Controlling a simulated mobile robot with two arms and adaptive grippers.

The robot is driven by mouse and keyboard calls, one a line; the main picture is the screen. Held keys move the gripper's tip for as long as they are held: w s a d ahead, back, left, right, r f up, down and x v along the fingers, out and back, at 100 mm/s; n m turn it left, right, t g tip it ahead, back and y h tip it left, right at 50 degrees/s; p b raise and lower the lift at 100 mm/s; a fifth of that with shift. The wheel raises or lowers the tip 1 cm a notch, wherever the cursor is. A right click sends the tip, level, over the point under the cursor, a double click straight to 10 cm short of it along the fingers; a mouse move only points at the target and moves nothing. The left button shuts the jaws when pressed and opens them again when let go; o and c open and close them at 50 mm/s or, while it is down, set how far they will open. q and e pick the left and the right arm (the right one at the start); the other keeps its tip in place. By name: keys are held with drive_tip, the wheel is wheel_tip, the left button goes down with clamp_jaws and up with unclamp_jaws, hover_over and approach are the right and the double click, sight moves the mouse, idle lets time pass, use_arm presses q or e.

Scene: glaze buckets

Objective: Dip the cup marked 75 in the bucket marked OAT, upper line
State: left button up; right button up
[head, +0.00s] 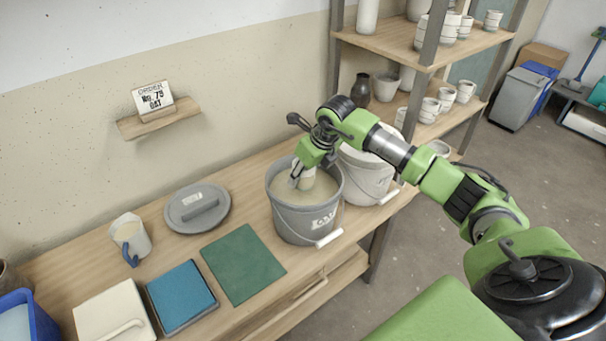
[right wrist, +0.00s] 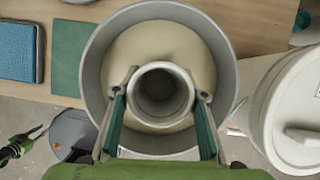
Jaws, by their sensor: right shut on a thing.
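My right gripper (head: 301,171) is shut on a pale cup (head: 307,181), pointing down into the grey bucket (head: 292,226). A label on the bucket's front seems to read OAT. In the right wrist view the cup (right wrist: 161,92) is upright, mouth toward the camera, between the two fingers, with beige glaze (right wrist: 130,50) around it inside the bucket's rim. The cup's number and any lines are not readable. How deep the cup sits in the glaze is hidden. A green and black part at the lower left of the right wrist view seems to be my left gripper (right wrist: 28,138).
A second, pale bucket (head: 365,178) stands right of the grey one. A grey lid (head: 180,222), a jug (head: 130,240), a green mat (head: 242,264) and a blue pad (head: 181,295) lie left. A wall sign (head: 153,98) reads order 75 OAT. Shelves with pots stand behind.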

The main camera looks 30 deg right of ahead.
drive_tip(key=shift+r, duration=0.15)
wheel_tip(320, 180, up, 8)
drive_tip(key=p, duration=0.4)
drive_tip(key=shift+f+p, duration=0.25)
drive_tip(key=shift+p, duration=0.1)
